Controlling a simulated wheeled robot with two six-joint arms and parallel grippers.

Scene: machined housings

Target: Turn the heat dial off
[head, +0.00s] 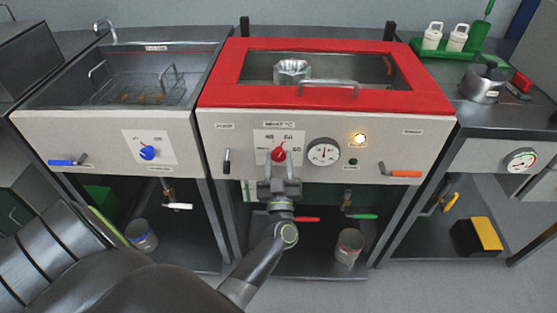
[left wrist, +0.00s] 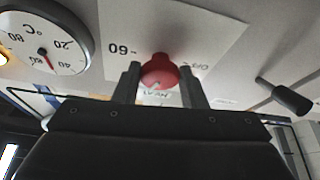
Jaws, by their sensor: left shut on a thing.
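The red heat dial (head: 278,154) sits on a white label plate on the front panel of the middle machine, which has a red top. My left gripper (head: 279,172) is at the dial from below, with its fingers around it. In the left wrist view the dial (left wrist: 159,72) is between the two fingers (left wrist: 160,85), and the gripper is shut on it. Around the dial the plate shows "60" and an "OFF" mark. The dial's pointer is hard to make out. My right gripper is not in view.
Right of the dial are a round gauge (head: 323,152), a lit yellow lamp (head: 360,139) and an orange-handled lever (head: 404,173). A black lever (head: 227,161) hangs left of it. A blue dial (head: 148,152) is on the left machine.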

